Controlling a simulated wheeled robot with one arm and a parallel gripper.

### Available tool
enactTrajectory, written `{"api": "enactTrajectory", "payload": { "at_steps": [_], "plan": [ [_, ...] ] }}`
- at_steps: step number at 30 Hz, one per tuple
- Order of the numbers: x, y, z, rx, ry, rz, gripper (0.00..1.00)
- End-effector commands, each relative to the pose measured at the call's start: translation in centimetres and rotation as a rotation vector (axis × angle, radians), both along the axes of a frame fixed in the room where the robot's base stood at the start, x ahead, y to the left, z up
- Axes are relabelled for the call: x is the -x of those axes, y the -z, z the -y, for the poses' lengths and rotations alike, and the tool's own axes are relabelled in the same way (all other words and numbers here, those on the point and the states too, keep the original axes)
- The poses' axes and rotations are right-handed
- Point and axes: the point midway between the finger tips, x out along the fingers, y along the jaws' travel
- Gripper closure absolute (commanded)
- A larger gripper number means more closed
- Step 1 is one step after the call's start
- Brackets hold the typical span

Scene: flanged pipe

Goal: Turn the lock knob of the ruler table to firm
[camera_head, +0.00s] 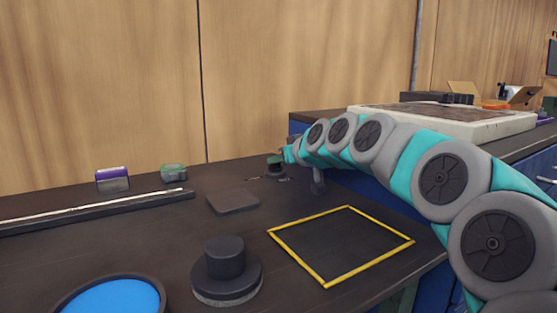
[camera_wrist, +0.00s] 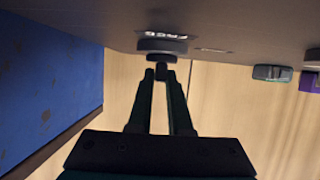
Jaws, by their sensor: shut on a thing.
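The lock knob (camera_wrist: 162,46) is a dark round knob with a small grip at its middle. In the wrist view it sits on the dark table, beside small pale markings (camera_wrist: 166,36). My gripper (camera_wrist: 161,72) is at the knob, its two dark fingers closed around its small grip. The fingertips partly hide the grip. In the head view my gripper (camera_head: 275,160) is at the table's far right, over the small dark knob base (camera_head: 276,178). I cannot read which marking the knob points to.
On the dark table (camera_head: 150,235) are a long rail with a pale strip (camera_head: 90,211), a purple-topped block (camera_head: 113,179), a green-grey block (camera_head: 174,173), a dark square plate (camera_head: 232,202), a black flanged piece (camera_head: 227,270), a blue disc (camera_head: 112,298) and a yellow-edged square (camera_head: 340,245). A thick slab (camera_head: 455,122) stands behind my arm.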

Motion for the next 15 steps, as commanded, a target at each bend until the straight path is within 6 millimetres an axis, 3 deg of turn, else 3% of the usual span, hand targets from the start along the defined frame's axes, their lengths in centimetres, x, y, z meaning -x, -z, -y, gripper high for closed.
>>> {"api": "enactTrajectory", "payload": {
  "at_steps": [15],
  "plan": [
    [0.16,-0.07,-0.13,0.008,0.174,-0.002,1.0]
  ]
}}
